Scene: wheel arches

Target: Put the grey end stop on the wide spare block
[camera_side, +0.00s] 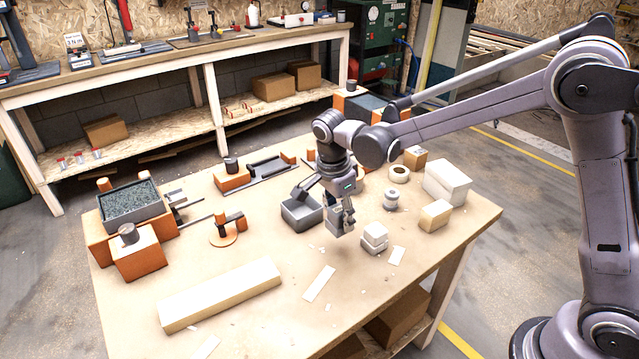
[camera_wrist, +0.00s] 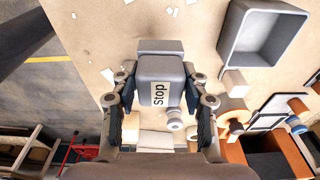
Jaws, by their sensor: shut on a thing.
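My gripper (camera_side: 338,208) is shut on the grey end stop (camera_wrist: 160,72) and holds it over the middle of the table, to the right of the grey tray. In the wrist view the end stop sits between both fingers and bears a white label reading "Stop". In the side view it is small and partly merges with the fingers. Pale blocks lie on the table: a long one (camera_side: 220,295) at front left, a short tan one (camera_side: 435,215) at right and a larger whitish one (camera_side: 447,180) behind it. I cannot tell which is the wide spare block.
A grey open tray (camera_side: 302,213) stands just left of my gripper. Orange fixtures (camera_side: 137,252) fill the left side. Paper scraps (camera_side: 319,283) lie on the clear front area.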

